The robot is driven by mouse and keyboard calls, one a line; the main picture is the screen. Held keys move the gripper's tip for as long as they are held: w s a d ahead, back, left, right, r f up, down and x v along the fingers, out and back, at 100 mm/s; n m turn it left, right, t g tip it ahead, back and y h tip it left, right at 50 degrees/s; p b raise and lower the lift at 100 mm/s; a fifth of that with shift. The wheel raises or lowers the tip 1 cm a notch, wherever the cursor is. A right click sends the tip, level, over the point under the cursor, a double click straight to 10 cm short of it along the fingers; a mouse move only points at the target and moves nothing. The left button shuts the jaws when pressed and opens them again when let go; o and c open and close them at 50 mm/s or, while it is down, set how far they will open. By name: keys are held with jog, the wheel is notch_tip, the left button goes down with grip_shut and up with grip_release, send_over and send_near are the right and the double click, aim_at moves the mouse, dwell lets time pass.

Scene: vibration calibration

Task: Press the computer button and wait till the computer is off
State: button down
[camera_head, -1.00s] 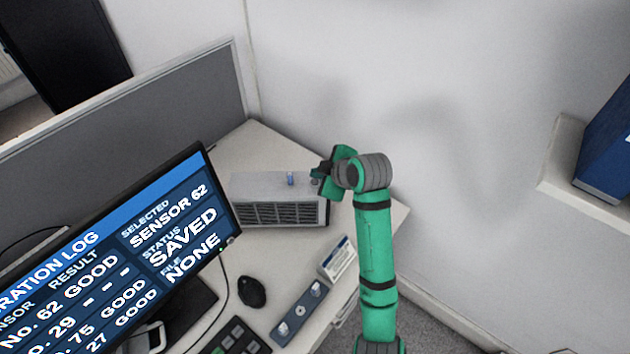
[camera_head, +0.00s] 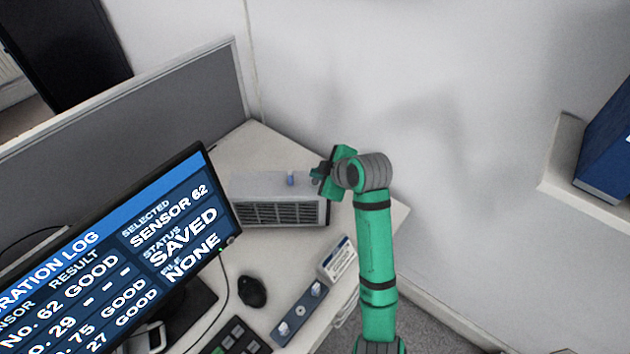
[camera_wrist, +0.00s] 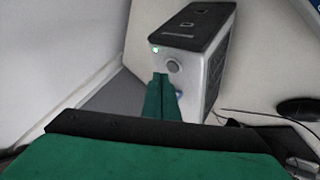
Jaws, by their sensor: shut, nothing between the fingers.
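The computer is a grey case (camera_head: 280,207) with a vented side, on the desk at the back. In the wrist view its pale front panel (camera_wrist: 200,85) shows a round grey button (camera_wrist: 174,67) and a small lit pale light (camera_wrist: 156,48) above it to the left. My gripper (camera_head: 317,173) is at the right end of the case in the head view. In the wrist view its green fingers (camera_wrist: 160,78) are shut and empty, with tips just below and left of the button. I cannot tell whether they touch the panel. The fingers hide part of the lower panel.
A lit monitor (camera_head: 130,255) reading "SENSOR 62" and "SAVED" stands at the left front. A mouse (camera_head: 252,292), a small label stand (camera_head: 339,262) and a grey bar with knobs (camera_head: 300,312) lie in front of the case. A wall rises behind the desk.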

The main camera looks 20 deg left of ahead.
jog(key=shift+f, duration=0.2)
jog(key=shift+f, duration=0.25)
jog(key=shift+f, duration=0.35)
dwell(0.9)
jog(key=shift+r, duration=0.8)
jog(key=shift+w+r, duration=0.1)
notch_tip(320, 180, up, 5)
jog(key=shift+f, duration=0.1)
dwell(0.5)
dwell(0.8)
